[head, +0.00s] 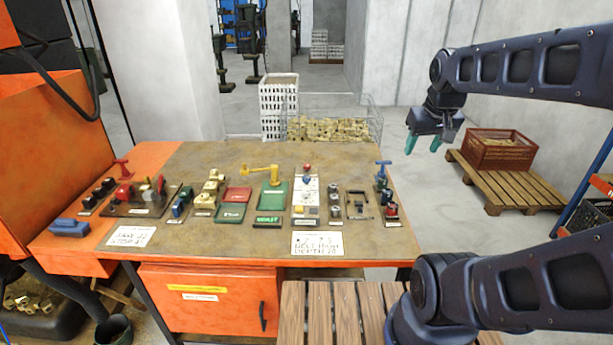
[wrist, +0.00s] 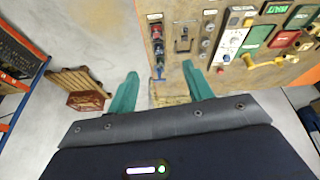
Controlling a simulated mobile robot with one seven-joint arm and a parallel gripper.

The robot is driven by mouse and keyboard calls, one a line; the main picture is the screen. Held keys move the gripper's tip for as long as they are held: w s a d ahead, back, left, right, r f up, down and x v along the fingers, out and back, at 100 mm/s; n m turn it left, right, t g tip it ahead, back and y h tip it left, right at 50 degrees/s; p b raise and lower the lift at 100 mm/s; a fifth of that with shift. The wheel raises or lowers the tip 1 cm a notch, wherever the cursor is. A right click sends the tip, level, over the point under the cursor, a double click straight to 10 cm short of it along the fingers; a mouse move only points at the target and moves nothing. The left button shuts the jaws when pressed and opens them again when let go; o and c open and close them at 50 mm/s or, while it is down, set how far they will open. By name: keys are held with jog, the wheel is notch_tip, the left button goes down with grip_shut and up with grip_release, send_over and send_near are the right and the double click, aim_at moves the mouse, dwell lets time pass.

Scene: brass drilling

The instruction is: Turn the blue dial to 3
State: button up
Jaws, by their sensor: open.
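My gripper (head: 423,143) is open and empty. It hangs in the air beyond the bench's right edge, above and to the right of the controls, apart from everything. In the wrist view, its two green fingers (wrist: 160,74) are spread wide. A small blue knob (head: 306,181), which looks like the blue dial, sits on a white panel (head: 298,198) below a red button. Its number marks are too small to read. The white panel shows at the upper right of the wrist view (wrist: 231,41). A blue-handled valve (head: 383,165) stands at the bench's right side.
The bench top (head: 350,163) carries several other controls: red and green plates, a yellow lever (head: 262,170), switches and black-based blocks. A wire basket (head: 333,127) of brass parts stands behind. A red crate (head: 497,150) sits on a pallet at right. The air above the bench is clear.

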jog(key=w+a+n+g, duration=0.1)
jog(key=w+a+n, duration=0.35)
jog(key=w, duration=0.55)
jog(key=n+g, duration=0.3)
jog(key=n, duration=0.9)
send_over(307, 177)
notch_tip(307, 177, down, 18)
notch_tip(307, 177, down, 11)
jog(key=shift+a+r, duration=0.1)
jog(key=shift+r, duration=0.1)
jog(key=c, duration=1)
